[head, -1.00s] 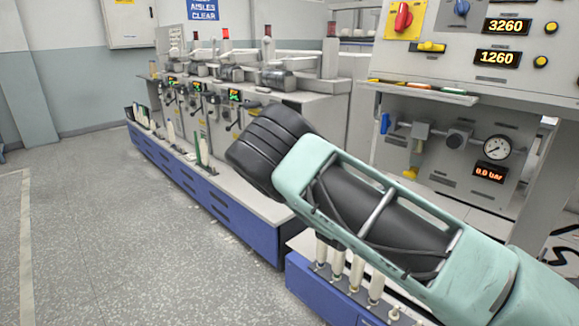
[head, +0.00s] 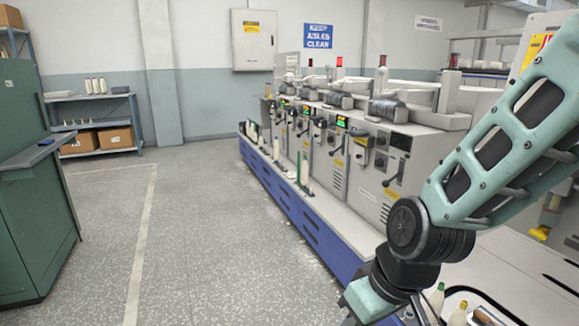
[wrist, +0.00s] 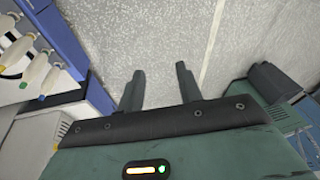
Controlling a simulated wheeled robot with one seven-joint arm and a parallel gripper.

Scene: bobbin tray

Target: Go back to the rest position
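My gripper (wrist: 159,87) shows in the wrist view with its two dark fingers apart and nothing between them. Bare grey floor lies beyond the fingertips. In the head view my arm reaches in from the right and bends down at a dark joint, and the gripper itself is out of the picture below. A dark-rimmed tray (head: 508,307) with several bobbins stands at the bottom right of the head view, partly hidden by my arm.
A long machine row (head: 345,165) on a blue base runs along the right. A green cabinet (head: 35,215) stands at the left. A shelf with cardboard boxes (head: 98,140) is at the back left. The grey floor (head: 200,230) between them is clear.

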